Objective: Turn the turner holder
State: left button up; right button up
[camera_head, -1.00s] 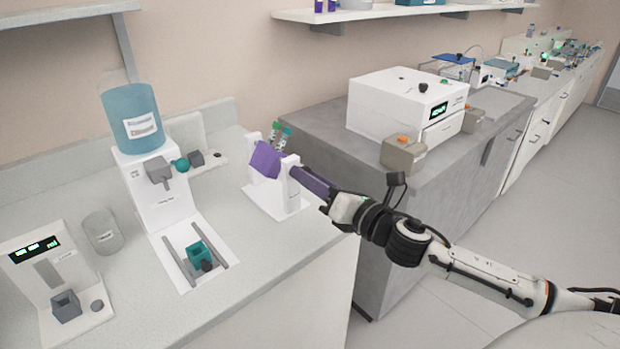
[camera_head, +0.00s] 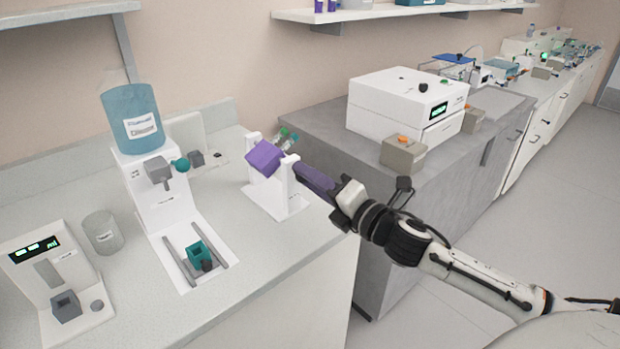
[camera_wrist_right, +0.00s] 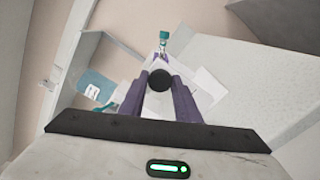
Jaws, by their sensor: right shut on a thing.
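The turner holder is a purple block (camera_head: 265,158) mounted between the uprights of a white stand (camera_head: 282,200) on the counter. Tubes with green caps (camera_head: 285,134) stick out behind the block and lean over to the right. My right gripper (camera_head: 302,170) reaches in from the right with its long purple fingers at the stand's right upright. In the right wrist view, the fingers are closed on a round black knob (camera_wrist_right: 160,80), and one green-capped tube (camera_wrist_right: 163,38) shows beyond it. The fingertips' contact is partly hidden in the head view. My left gripper is not in view.
On the same counter stand a white dispenser with a blue tank (camera_head: 134,118), a clear beaker (camera_head: 102,232) and a white device with a display (camera_head: 50,285). A grey bench to the right carries a white machine (camera_head: 405,108) and a small beige box (camera_head: 403,153).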

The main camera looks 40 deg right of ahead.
jog(key=shift+m, duration=8.8)
jog(key=o, duration=1)
jog(key=shift+o, duration=0.2)
jog(key=s+b, duration=0.1)
jog(key=s, duration=0.9)
jog(key=shift+s+d, duration=0.15)
jog(key=shift+d, duration=0.25)
